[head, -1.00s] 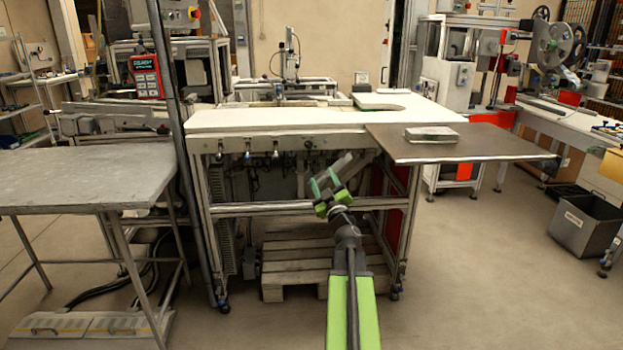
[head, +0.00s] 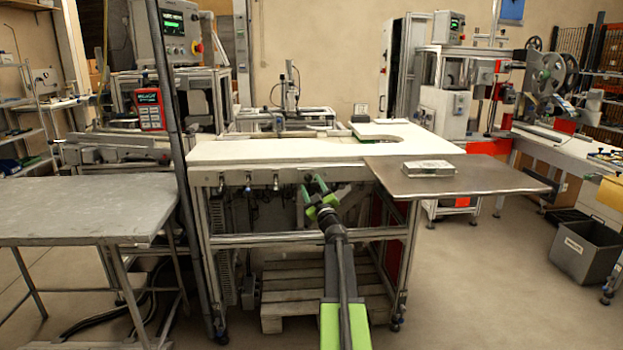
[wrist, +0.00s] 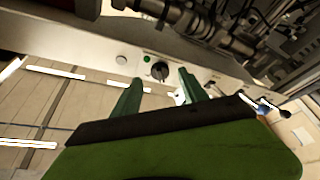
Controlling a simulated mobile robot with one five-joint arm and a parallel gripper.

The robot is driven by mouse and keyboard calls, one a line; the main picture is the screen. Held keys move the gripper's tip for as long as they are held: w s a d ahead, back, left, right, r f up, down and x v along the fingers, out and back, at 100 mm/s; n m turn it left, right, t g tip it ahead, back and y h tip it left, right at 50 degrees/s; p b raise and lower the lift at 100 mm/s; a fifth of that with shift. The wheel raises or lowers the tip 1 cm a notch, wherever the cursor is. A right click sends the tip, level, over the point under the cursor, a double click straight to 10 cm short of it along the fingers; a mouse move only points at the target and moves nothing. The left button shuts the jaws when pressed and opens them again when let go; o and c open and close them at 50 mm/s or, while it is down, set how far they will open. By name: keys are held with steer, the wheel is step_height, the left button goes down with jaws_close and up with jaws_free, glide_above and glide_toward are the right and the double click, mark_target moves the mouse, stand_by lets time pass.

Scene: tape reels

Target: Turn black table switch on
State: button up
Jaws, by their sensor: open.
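The black table switch (wrist: 160,71) is a small dark rotary knob in the wrist view, set on the light front rail under the table. A small green round button (wrist: 147,58) sits beside it. My gripper (wrist: 158,88) is open, its two green fingers pointing at the rail with the knob between and just beyond their tips. Whether the fingertips touch anything is not clear. In the head view my gripper (head: 317,186) is just below the table's front edge, and the knob is hidden or too small to make out there.
The white worktable (head: 280,150) stands ahead, with a brown side plate (head: 480,178) carrying a metal box (head: 430,168) on the right. Several fittings hang from the front rail to the left of my gripper. A grey table (head: 75,200) stands at the left.

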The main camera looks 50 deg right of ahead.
mark_target(308, 178)
steer(key=shift+x, duration=1.15)
steer(key=shift+s, duration=0.1)
steer(key=shift+c, duration=0.4)
